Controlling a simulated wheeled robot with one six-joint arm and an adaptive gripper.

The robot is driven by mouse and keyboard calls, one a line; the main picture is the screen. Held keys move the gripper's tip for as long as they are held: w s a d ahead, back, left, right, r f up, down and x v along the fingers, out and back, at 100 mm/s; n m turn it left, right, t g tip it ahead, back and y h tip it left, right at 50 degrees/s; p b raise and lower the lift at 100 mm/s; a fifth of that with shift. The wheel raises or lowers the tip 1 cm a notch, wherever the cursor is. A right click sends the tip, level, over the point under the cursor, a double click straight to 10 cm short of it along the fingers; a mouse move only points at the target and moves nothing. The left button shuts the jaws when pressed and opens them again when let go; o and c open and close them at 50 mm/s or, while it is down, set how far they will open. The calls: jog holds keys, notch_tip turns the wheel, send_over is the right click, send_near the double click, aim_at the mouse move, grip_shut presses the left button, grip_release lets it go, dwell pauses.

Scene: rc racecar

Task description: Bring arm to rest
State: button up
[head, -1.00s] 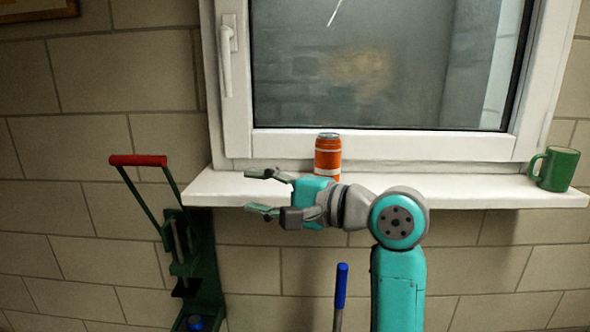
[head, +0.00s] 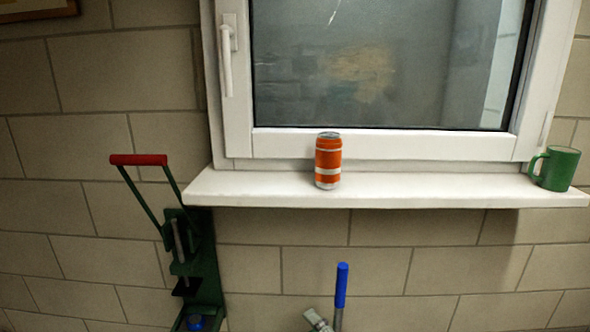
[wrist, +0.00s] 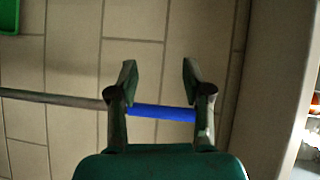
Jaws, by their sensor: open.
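My gripper (wrist: 158,75) is open and empty in the wrist view, its two fingers spread apart. A blue-handled rod (wrist: 162,112) shows there behind the fingers; its blue grip spans the gap and its grey shaft runs left. I cannot tell how far it is from the fingers. In the head view the same rod (head: 341,287) stands upright at the bottom middle. A small grey-green piece, probably a fingertip of mine, shows beside it at the bottom edge; the rest of the arm is out of that view.
An orange can (head: 328,162) stands upright on the white windowsill (head: 430,190). A green mug (head: 556,169) stands at the sill's right end. A green lever press (head: 196,262) with a red handle (head: 138,160) is at the lower left. The space before the window is clear.

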jog(key=s+d+f+n+h, duration=0.1)
jog(key=s+d+f+h, duration=0.15)
jog(key=s+f, duration=0.35)
jog(key=s+d+f+n+t+h, duration=0.1)
jog(key=s+d+f+h, duration=0.1)
jog(key=s+d+f, duration=0.45)
jog(key=s+d+f+n+h, duration=0.1)
jog(key=s+f+h, duration=0.15)
jog(key=s, duration=0.55)
jog(key=s+d+r+n+h, duration=0.1)
jog(key=s+d+n, duration=0.1)
jog(key=s, duration=0.9)
jog(key=s+d+r+n+h, duration=0.1)
jog(key=s+n, duration=0.4)
jog(key=s, duration=0.7)
jog(key=shift+d+r, duration=0.3)
jog(key=shift+d, duration=0.35)
